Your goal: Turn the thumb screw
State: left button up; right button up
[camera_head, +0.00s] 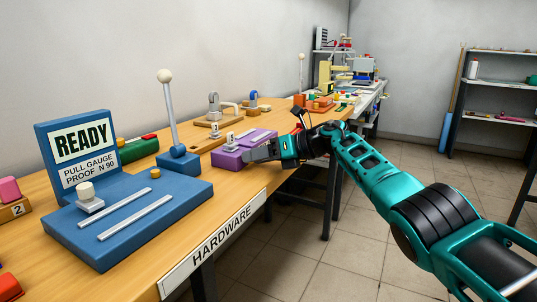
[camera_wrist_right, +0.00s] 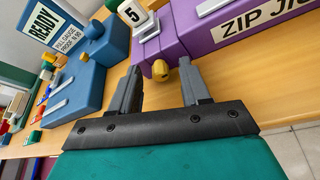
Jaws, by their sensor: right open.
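The purple zip jig (camera_head: 228,160) sits near the table's front edge. It also shows in the right wrist view (camera_wrist_right: 205,38), with a "ZIP JIG" label. A small yellow knob (camera_wrist_right: 159,70), which looks like the thumb screw, sticks out of its side. My right gripper (camera_wrist_right: 160,77) is open, with one finger on each side of the knob and gaps showing on both sides. In the head view my right gripper (camera_head: 262,150) is at the jig's near right side and hides the knob. My left gripper is not in view.
The blue pull gauge (camera_head: 180,220) with its "READY" sign stands left of the jig, beside a blue lever base (camera_head: 178,163). Wooden fixtures (camera_head: 215,118) are behind. The floor (camera_head: 300,250) in front is open.

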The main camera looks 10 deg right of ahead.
jog(key=shift+s+d+r+p, duration=0.1)
jog(key=shift+d+r+p, duration=0.15)
jog(key=shift+d+p, duration=0.15)
pick_arm(q)
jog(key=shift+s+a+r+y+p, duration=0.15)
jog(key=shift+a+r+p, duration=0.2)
jog(key=shift+p, duration=0.35)
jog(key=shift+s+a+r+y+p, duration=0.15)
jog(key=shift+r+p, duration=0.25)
jog(key=shift+p, duration=0.25)
pick_arm(e)
jog(key=v, duration=1.2)
jog(key=shift+f, duration=0.2)
